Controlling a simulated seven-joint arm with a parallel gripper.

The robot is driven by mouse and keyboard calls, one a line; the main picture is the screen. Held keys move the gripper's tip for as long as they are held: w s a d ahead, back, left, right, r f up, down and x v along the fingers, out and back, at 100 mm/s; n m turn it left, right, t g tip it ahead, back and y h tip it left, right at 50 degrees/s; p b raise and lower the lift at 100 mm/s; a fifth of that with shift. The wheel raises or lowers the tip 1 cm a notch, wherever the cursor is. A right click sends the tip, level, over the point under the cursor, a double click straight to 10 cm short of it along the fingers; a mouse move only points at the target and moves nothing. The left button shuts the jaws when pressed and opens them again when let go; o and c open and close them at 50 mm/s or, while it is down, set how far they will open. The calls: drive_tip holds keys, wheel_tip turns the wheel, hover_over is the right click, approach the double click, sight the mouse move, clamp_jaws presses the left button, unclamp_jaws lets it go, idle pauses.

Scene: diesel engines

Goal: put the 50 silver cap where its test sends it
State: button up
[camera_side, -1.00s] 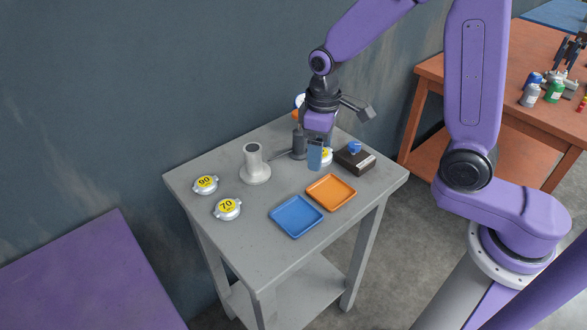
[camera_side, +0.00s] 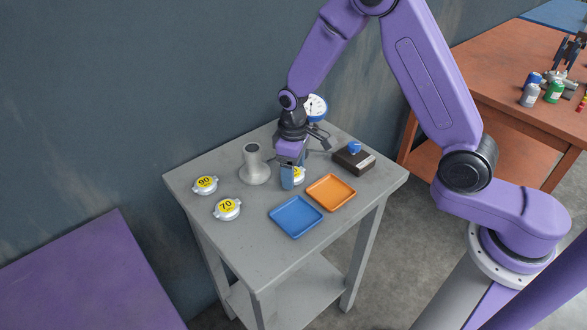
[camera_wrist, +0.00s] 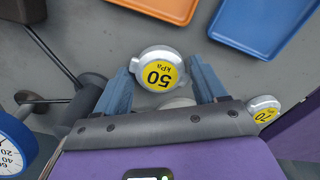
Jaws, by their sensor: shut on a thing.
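The silver cap with a yellow "50 kPa" label (camera_wrist: 160,70) is between the two blue fingers of my gripper (camera_wrist: 163,82) in the wrist view. My gripper (camera_side: 293,182) is shut on it, low over the grey table in the side view. There the cap (camera_side: 299,175) is partly hidden by a finger. I cannot tell whether it touches the table. A blue tray (camera_side: 296,216) and an orange tray (camera_side: 331,192) stand empty in front. A grey neck fixture (camera_side: 254,166) stands to the left. A round dial gauge (camera_side: 315,107) stands behind my gripper.
Silver caps marked 90 (camera_side: 205,184) and 70 (camera_side: 227,208) lie on the left of the table (camera_side: 250,255). A dark box with a blue knob (camera_side: 353,158) sits at the right. The front left of the tabletop is clear.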

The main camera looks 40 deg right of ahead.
drive_tip(key=shift+f, duration=0.3)
drive_tip(key=o, duration=1.7)
drive_tip(key=shift+c, duration=0.2)
wheel_tip(320, 180, up, 12)
drive_tip(key=shift+r, duration=0.2)
drive_tip(key=shift+s, duration=0.1)
